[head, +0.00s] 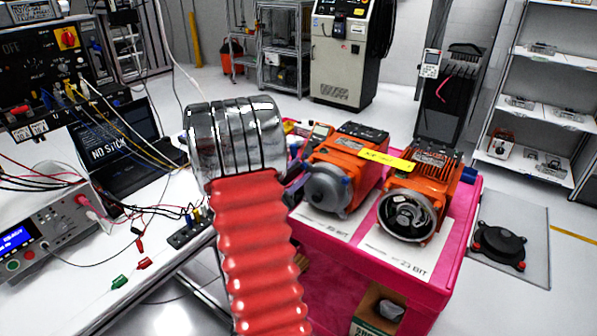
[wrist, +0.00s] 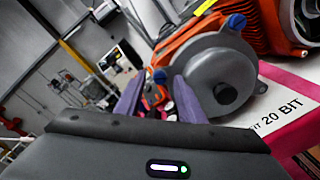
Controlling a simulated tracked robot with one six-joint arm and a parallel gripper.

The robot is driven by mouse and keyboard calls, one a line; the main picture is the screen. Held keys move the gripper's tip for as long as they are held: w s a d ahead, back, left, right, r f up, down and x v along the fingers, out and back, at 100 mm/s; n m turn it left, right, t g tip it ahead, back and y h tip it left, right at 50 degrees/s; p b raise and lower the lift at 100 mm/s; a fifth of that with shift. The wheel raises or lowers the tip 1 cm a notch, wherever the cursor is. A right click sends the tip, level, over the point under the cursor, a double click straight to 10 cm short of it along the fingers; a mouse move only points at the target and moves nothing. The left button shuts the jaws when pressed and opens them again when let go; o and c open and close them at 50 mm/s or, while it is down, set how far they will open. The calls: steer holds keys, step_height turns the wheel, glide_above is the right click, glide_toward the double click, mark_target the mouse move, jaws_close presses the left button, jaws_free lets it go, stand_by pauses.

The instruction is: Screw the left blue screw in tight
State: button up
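The left orange motor (head: 350,150) stands on a pink-covered cart, its round grey end cover (head: 333,188) facing me. In the wrist view, this grey cover (wrist: 215,75) fills the right of centre. One blue screw (wrist: 236,21) stands at the cover's top; another blue screw head (wrist: 158,76) shows at its left, seen between the fingers. My gripper (wrist: 159,82) has two purple fingers, which are apart with a gap between them. The fingertips are close to the cover's left side; whether they touch the screw I cannot tell. My red arm hides much of the gripper in the head view.
A second orange motor (head: 425,180) with an open end stands to the right on the pink cart (head: 400,275). A yellow strip (head: 385,160) lies across the motors. A white bench (head: 110,270) with cables and instruments is at the left. A black round part (head: 497,245) lies at the right.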

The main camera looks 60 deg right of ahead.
steer(key=shift+d, duration=0.25)
steer(key=shift+c, duration=0.6)
steer(key=shift+s, duration=0.1)
jaws_close()
